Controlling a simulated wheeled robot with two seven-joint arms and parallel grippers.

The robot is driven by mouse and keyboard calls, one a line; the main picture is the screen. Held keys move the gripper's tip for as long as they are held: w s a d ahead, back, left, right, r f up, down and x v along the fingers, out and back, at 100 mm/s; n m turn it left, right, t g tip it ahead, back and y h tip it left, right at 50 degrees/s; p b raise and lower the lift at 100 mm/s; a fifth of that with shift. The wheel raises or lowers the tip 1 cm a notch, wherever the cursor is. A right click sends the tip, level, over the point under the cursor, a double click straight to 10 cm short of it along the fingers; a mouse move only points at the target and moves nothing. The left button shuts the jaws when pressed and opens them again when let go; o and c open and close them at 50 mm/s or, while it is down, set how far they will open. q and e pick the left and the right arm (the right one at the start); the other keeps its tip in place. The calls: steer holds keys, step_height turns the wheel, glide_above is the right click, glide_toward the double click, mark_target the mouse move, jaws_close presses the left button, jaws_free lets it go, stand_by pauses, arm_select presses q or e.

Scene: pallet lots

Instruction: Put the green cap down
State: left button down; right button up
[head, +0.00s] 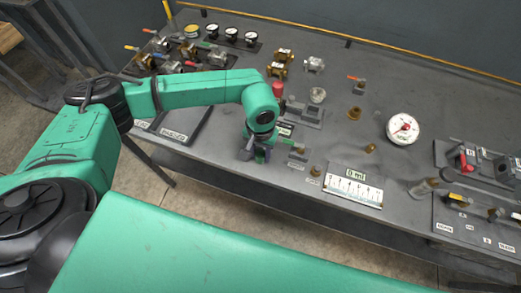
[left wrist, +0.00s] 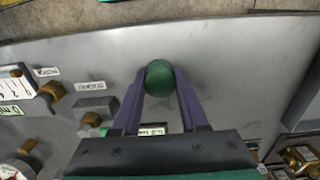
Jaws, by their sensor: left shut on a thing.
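The green cap (left wrist: 160,77) shows in the left wrist view as a round dark green piece between the two purple fingers. My left gripper (left wrist: 160,84) is shut on it. In the head view my left gripper (head: 261,156) points down near the front edge of the grey workbench (head: 225,165); I cannot make out the cap clearly there. In the wrist view bench surface shows around the cap, but I cannot tell whether the cap touches it. My right gripper is not in view.
Right of the gripper in the head view are a grey block (head: 298,153), a brass fitting (head: 316,170) and a white scale panel (head: 353,190). A red cylinder (head: 278,89) stands behind. A dark tray (head: 182,123) lies left. A round white gauge (head: 402,128) is farther right.

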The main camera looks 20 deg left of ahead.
mark_target(261, 153)
arm_select(q)
steer(key=shift+f, duration=0.1)
steer(key=shift+c, duration=2.2)
jaws_free()
steer(key=shift+r, duration=0.3)
step_height(261, 153, up, 12)
steer(key=b, duration=0.4)
steer(key=shift+f, duration=0.15)
